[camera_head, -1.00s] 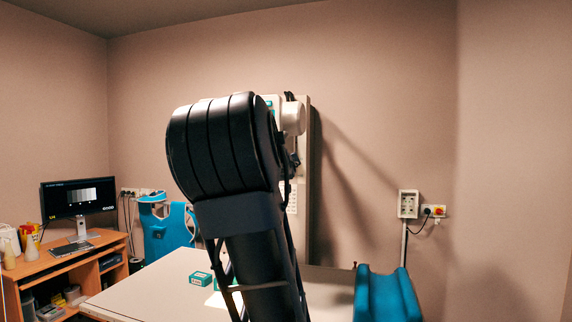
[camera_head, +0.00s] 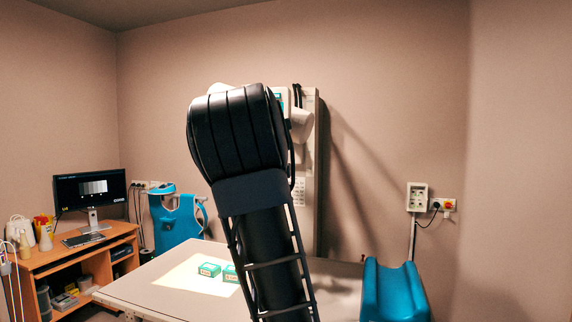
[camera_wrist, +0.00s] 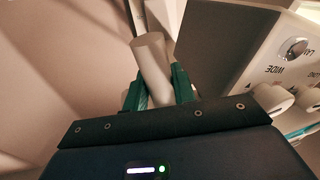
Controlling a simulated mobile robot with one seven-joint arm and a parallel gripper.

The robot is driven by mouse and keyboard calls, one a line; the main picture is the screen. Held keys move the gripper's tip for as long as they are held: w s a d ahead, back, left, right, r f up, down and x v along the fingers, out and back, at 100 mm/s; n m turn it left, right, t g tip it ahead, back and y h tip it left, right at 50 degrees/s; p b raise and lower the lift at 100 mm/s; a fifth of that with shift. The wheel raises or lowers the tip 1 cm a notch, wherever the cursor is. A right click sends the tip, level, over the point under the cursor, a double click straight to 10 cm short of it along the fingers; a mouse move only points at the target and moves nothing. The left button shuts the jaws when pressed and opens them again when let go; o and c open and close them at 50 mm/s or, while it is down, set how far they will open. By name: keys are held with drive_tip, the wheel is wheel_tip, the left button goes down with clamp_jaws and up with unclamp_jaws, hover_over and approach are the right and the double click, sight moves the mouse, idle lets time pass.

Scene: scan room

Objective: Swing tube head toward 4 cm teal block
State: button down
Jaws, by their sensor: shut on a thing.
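In the wrist view my gripper (camera_wrist: 157,84) has its green fingers shut on a pale grey cylindrical handle (camera_wrist: 149,46). The tube head's housing (camera_wrist: 232,48), marked WIDE and carrying knobs, is close on the right. In the head view my dark arm hides my gripper and most of the tube head; a white part (camera_head: 302,125) shows beside it. Two teal blocks, a left one (camera_head: 208,270) and a right one (camera_head: 230,274) partly behind my arm, sit on the table (camera_head: 145,286). Their labels are too small to read. A bright light patch (camera_head: 180,276) lies around them.
A blue trough-shaped support (camera_head: 395,292) stands at the table's right. A desk (camera_head: 70,258) with a monitor (camera_head: 90,189) is at the left, and a blue apron (camera_head: 177,220) hangs behind the table. A wall socket (camera_head: 417,198) is at the right.

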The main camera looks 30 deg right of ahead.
drive_tip(key=shift+w+a+f, duration=0.15)
drive_tip(key=shift+w+a, duration=0.1)
drive_tip(key=shift+a, duration=0.1)
drive_tip(key=c, duration=1.2)
unclamp_jaws()
drive_tip(key=shift+w+f, duration=0.1)
drive_tip(key=v, duration=1.1)
drive_tip(key=shift+d, duration=0.1)
